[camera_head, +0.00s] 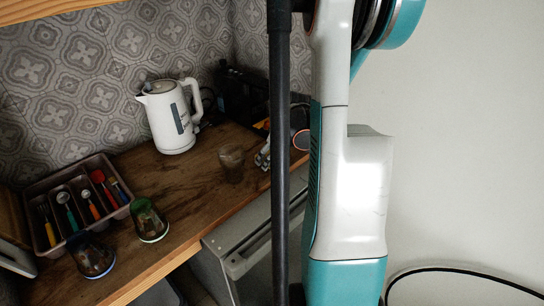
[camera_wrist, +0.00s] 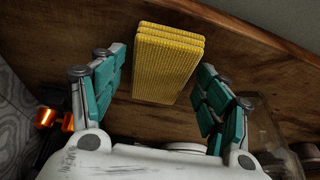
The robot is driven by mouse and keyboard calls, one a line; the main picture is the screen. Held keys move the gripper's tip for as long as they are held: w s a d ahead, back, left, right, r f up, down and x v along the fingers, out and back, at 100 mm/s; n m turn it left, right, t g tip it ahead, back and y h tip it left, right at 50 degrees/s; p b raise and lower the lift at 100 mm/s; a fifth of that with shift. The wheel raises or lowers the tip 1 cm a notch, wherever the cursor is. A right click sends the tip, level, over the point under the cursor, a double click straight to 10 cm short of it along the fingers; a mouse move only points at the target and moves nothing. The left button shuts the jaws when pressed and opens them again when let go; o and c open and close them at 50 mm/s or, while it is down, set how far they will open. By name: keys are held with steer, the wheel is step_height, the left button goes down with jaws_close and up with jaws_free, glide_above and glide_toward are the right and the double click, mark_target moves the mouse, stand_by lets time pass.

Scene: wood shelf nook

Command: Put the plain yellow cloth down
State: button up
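The plain yellow cloth (camera_wrist: 168,65) is a folded, ribbed block in the wrist view, against the brown wooden counter (camera_wrist: 245,50). My gripper (camera_wrist: 163,62) has its teal-padded fingers spread on either side of the cloth. A gap shows between the cloth and the left finger, and a narrower one at the right finger. The fingers do not appear to press on it. Whether the cloth's underside touches the wood is hard to tell. In the head view the cloth is not visible, and my arm and a dark pole hide much of the area around my gripper.
A white kettle (camera_head: 172,115) stands at the back of the counter. A cutlery tray (camera_head: 75,205) and two glasses, one greenish (camera_head: 148,219) and one dark (camera_head: 90,256), are at left. A brownish glass (camera_head: 231,163) stands near my gripper. Counter between kettle and tray is clear.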

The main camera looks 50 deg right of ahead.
steer(key=p+v, duration=0.5)
steer(key=v, duration=0.9)
steer(key=shift+w+a+r, duration=0.25)
steer(key=shift+a, duration=0.15)
